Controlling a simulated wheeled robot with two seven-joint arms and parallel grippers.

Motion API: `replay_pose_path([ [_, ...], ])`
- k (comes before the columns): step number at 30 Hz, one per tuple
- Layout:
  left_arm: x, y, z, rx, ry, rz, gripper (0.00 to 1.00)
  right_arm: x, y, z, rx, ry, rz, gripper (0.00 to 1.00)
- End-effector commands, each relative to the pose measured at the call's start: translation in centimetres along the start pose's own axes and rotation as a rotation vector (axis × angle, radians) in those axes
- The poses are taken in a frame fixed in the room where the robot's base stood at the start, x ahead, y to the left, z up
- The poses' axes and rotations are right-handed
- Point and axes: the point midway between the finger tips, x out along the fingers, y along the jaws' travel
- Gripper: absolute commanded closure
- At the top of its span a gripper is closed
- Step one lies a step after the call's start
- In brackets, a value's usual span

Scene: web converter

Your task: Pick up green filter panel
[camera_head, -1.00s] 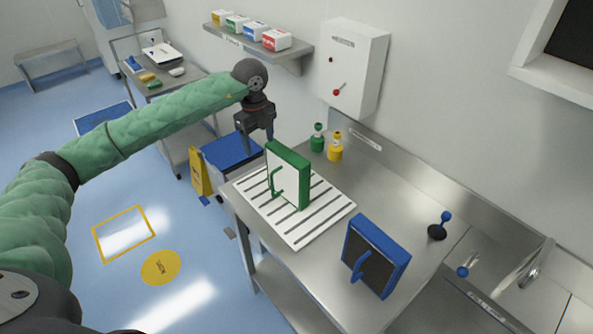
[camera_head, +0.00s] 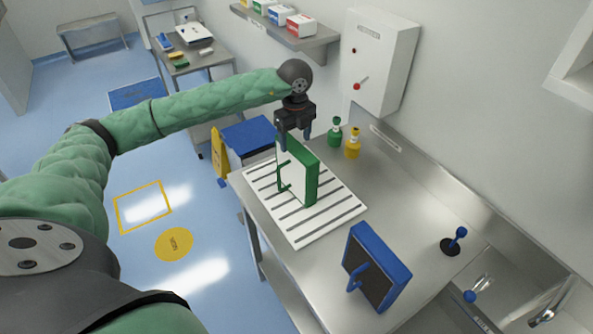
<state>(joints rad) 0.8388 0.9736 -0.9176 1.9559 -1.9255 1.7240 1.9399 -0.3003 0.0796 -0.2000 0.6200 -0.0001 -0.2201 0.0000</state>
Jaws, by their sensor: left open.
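The green filter panel (camera_head: 308,178) stands upright on a white slotted rack (camera_head: 318,226) on the steel counter. It has a green frame, a white face and a green handle on its left side. My left gripper (camera_head: 296,142) points down at the panel's top edge, with its two dark fingers apart. One finger overlaps the panel's upper left corner in the picture; I cannot tell whether it touches. My right gripper is out of view.
A blue-framed panel (camera_head: 376,267) with a dark face stands on the counter (camera_head: 420,218) to the right. Green (camera_head: 335,132) and yellow (camera_head: 352,144) bottles stand behind the rack. A white wall box (camera_head: 382,60) and a shelf (camera_head: 300,40) with small boxes are above.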

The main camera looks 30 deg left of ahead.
Motion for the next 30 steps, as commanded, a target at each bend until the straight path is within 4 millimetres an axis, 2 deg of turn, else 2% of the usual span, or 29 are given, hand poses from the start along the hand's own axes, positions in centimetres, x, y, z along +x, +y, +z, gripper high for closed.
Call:
replay_pose_path([
  [6, 3.1, 0.0, -0.4, 0.000, 0.000, 0.001, 0.35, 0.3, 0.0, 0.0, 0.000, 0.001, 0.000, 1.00],
  [9, 3.8, 0.0, -0.4, 0.000, 0.000, 0.002, 0.35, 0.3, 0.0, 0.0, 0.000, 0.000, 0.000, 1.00],
  [30, 4.0, -0.1, -0.4, 0.000, 0.000, 0.000, 0.35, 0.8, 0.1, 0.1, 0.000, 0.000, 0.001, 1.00],
])
